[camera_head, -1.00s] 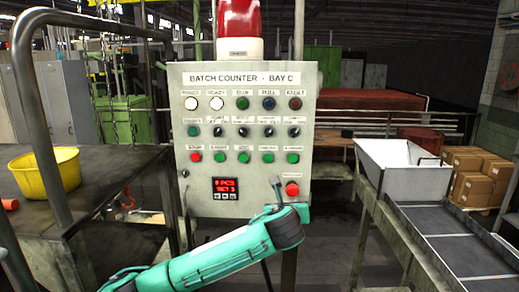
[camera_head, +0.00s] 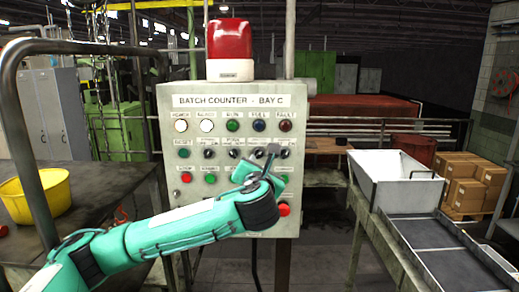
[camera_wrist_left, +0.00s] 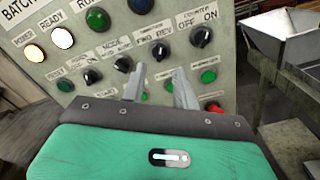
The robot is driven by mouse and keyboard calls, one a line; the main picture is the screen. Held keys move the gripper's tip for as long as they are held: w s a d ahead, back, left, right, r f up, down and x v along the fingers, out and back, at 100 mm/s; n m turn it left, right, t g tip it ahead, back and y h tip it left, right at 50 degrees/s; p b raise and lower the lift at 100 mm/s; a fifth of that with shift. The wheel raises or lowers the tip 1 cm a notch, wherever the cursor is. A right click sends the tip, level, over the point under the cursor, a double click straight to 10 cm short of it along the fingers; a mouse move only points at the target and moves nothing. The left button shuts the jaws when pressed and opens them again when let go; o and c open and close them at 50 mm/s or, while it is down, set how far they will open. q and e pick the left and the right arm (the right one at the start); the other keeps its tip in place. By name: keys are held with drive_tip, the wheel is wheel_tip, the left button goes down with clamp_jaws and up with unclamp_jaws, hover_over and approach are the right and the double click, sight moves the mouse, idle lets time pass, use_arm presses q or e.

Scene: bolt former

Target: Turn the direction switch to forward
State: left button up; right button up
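The grey control panel (camera_head: 170,200), headed "BATCH COUNTER - BAY C", faces me with a row of black rotary switches. In the left wrist view, one black switch (camera_wrist_left: 160,52) has a small label that seems to end in "REV"; it is likely the direction switch, but its setting is unclear. It also shows in the head view (camera_head: 259,153). My left gripper (camera_head: 272,158) is in front of the panel's right half, just below that row. In the left wrist view its two fingers (camera_wrist_left: 160,88) are apart with nothing between them, below the switch. My right gripper is not in view.
Other switches flank it, including one at the right (camera_wrist_left: 201,36). Green buttons (camera_wrist_left: 208,76) and a red button (camera_head: 283,209) lie below. A red beacon (camera_head: 230,45) tops the panel. A white hopper (camera_head: 395,180) stands right, a yellow tub (camera_head: 38,193) left.

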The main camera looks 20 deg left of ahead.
sight(260, 154)
use_arm(q)
drive_tip(key=p+x, duration=0.2)
drive_tip(key=x, duration=0.4)
drive_tip(key=shift+r, duration=0.1)
drive_tip(key=shift+w+p, duration=0.35)
drive_tip(key=shift+w, duration=0.1)
clamp_jaws()
